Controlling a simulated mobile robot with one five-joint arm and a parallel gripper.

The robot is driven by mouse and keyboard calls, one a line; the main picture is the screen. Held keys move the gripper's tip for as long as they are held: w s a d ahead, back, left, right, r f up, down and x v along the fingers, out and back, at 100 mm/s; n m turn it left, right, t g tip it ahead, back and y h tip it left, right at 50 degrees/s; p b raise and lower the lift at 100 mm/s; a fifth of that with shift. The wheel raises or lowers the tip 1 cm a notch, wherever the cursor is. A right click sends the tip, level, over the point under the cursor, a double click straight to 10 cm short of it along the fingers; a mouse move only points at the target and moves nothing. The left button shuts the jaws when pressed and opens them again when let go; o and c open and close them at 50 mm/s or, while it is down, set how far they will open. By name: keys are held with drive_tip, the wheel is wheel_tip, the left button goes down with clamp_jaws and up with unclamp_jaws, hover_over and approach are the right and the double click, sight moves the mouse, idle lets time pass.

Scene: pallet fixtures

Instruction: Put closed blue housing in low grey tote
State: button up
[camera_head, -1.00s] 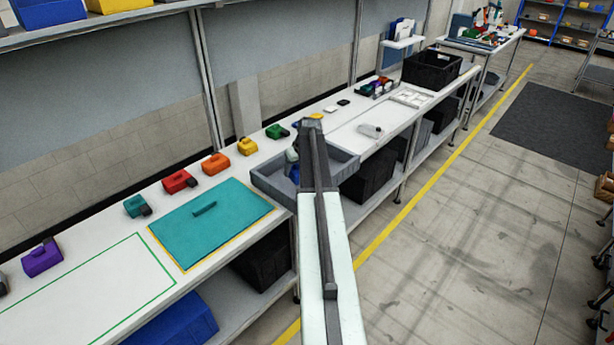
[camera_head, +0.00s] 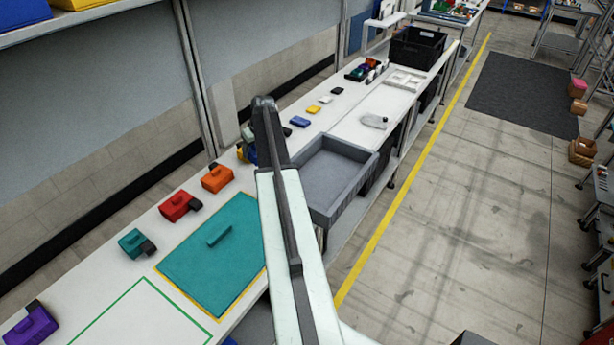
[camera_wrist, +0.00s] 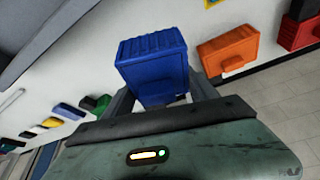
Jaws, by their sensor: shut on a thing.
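The blue housing (camera_wrist: 155,60) is a ribbed block that looks closed in the wrist view. My gripper (camera_wrist: 165,98) is shut on it, with one finger on either side. In the head view my arm hides most of the gripper, and a bit of blue (camera_head: 251,154) shows beside the arm. The low grey tote (camera_head: 347,204) stands on the bench to the right of my arm. The part of its inside that shows is empty. My gripper and the housing are left of the tote, not over it.
Orange (camera_head: 217,178), red (camera_head: 175,206) and teal (camera_head: 131,243) housings stand along the bench's back. A teal board (camera_head: 205,265) with a handle lies in front of them. A black crate (camera_head: 417,48) stands farther down the bench.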

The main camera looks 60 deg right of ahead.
sight(307, 191)
drive_tip(key=shift+w+r, duration=0.1)
drive_tip(key=s+d+n+y, duration=0.1)
drive_tip(key=s+d+n, duration=0.15)
drive_tip(key=s, duration=2.05)
drive_tip(key=shift+n, duration=0.25)
drive_tip(key=f+b, duration=0.9)
drive_tip(key=shift+w+a+f+b, duration=0.2)
drive_tip(key=shift+a+f+b, duration=0.05)
drive_tip(key=shift+f+b, duration=0.1)
drive_tip(key=shift+r, duration=0.25)
drive_tip(key=shift+f, duration=0.2)
drive_tip(key=o, duration=1.6)
drive_tip(key=shift+r, duration=0.1)
drive_tip(key=shift+c, duration=0.2)
